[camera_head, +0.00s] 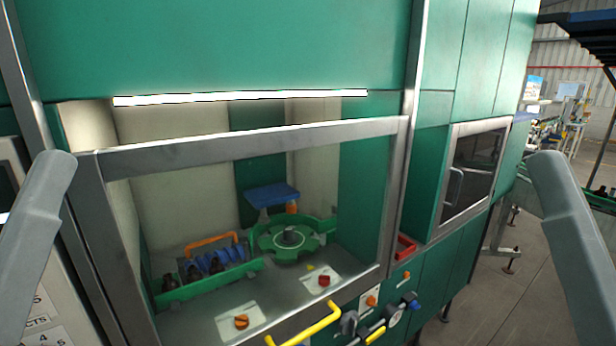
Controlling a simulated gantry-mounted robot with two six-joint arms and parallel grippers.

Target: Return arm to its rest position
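Grey links of my two arms rise at the left and right edges of the head view, and neither gripper shows. Several dark bottles (194,271) stand in a green holder (208,287) inside the cabinet, behind the clear window. Their amber colour is hard to make out. A green star-shaped wheel (262,244) sits to the right of the holder. The window has a grey metal frame (250,138) and a yellow handle (312,326) at its lower edge.
The green cabinet (250,45) fills most of the view. Knobs and a blue-and-black valve (392,318) stick out below the window. A red tray (405,247) is right of it. A second door (474,170) is further right, with open floor (520,300) beyond.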

